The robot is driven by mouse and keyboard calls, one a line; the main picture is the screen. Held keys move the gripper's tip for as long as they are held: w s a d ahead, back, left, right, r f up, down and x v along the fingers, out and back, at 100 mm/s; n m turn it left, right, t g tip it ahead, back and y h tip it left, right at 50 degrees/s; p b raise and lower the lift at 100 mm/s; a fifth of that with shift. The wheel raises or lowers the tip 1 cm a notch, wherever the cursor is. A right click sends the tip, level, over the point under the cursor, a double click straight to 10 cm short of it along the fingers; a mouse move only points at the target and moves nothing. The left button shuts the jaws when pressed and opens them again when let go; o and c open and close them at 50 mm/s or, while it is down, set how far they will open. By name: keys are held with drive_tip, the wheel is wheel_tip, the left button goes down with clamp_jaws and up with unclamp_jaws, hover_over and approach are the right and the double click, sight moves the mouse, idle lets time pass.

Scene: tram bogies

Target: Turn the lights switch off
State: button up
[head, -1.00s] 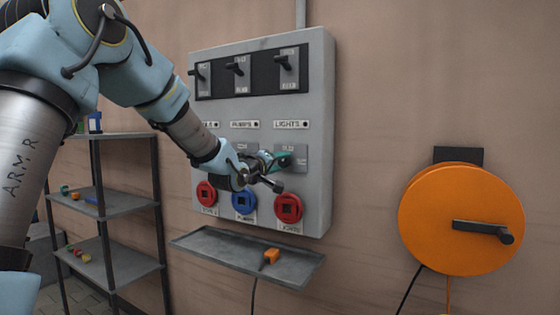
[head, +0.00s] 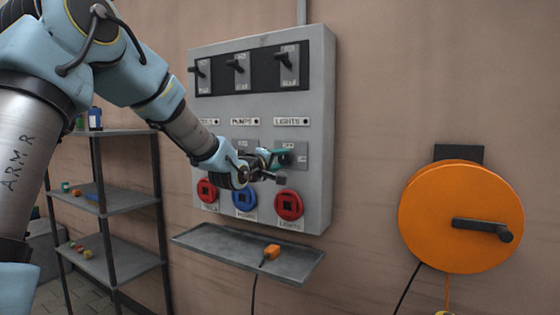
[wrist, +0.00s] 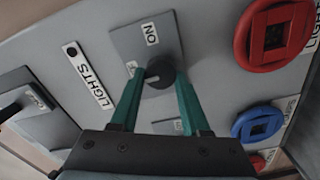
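The lights switch (head: 301,155) is a grey plate with a dark lever under the LIGHTS label on the wall panel. In the wrist view the dark round end of its lever (wrist: 160,72) faces the camera. An ON label (wrist: 150,33) shows past the lever; another label between the fingers is partly hidden and unreadable. My gripper (head: 281,166) is at the switch and covers part of it in the head view. In the wrist view its two green fingers (wrist: 158,78) stand apart, one on each side of the lever; I cannot tell whether they touch it.
The grey panel (head: 318,120) carries breakers (head: 288,65) above and red and blue sockets (head: 288,204) below. A grey tray (head: 215,250) with an orange plug (head: 271,252) juts out underneath. An orange reel (head: 450,215) hangs at right; a shelf (head: 125,205) stands at left.

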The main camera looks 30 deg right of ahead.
drive_tip(key=o, duration=0.5)
drive_tip(key=shift+c, duration=0.2)
drive_tip(key=b+v, duration=0.2)
drive_tip(key=v, duration=0.8)
drive_tip(key=shift+s+a, duration=0.15)
drive_tip(key=shift+a, duration=0.2)
drive_tip(key=w+a+f+y, duration=0.2)
drive_tip(key=a+f+y, duration=0.4)
drive_tip(key=a, duration=0.5)
drive_tip(key=w+a+f+y, duration=0.3)
drive_tip(key=a+f+y, duration=0.2)
drive_tip(key=a+f, duration=0.45)
drive_tip(key=s+a+f+m+g+y+p, duration=0.1)
drive_tip(key=s+a+f+g+y, duration=0.1)
drive_tip(key=s+a, duration=0.6)
drive_tip(key=s+a+f+m+g+y, duration=0.1)
drive_tip(key=s+a+f+g, duration=0.4)
drive_tip(key=a, duration=0.7)
drive_tip(key=s+f+y, duration=0.1)
drive_tip(key=s, duration=0.1)
drive_tip(key=shift+s+a+f+m+y+p, duration=0.2)
drive_tip(key=shift+s+a+m+y+p, duration=0.1)
drive_tip(key=shift+s+a+p, duration=0.1)
